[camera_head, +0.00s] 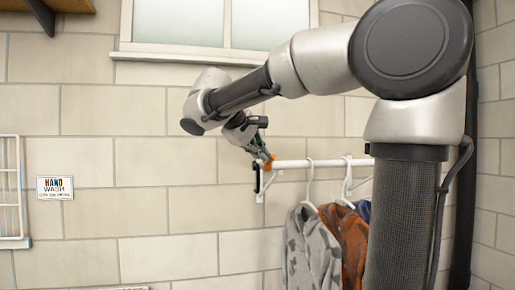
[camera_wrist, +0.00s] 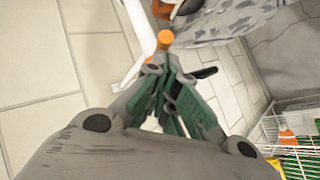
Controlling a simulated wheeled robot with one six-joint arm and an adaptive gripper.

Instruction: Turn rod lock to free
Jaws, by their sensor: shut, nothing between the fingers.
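A white clothes rod (camera_head: 318,163) runs along the wall in the head view. An orange piece (camera_head: 269,163) is at its left end, beside a black part (camera_head: 257,178) on the white bracket. In the wrist view the orange piece (camera_wrist: 165,38) is just beyond my fingertips, and a black lever-like part (camera_wrist: 205,73) shows to their right. My gripper (camera_head: 262,153) is at the rod's left end; its green and grey fingers (camera_wrist: 160,68) are shut with nothing between them. I cannot tell whether they touch the orange piece. The lock's setting is not readable.
Hangers with a grey patterned garment (camera_head: 310,250) and a brown one (camera_head: 345,235) hang from the rod, right of my gripper. A wire basket (camera_wrist: 290,135) with packages is at the lower right of the wrist view. The wall left of the rod is mostly clear.

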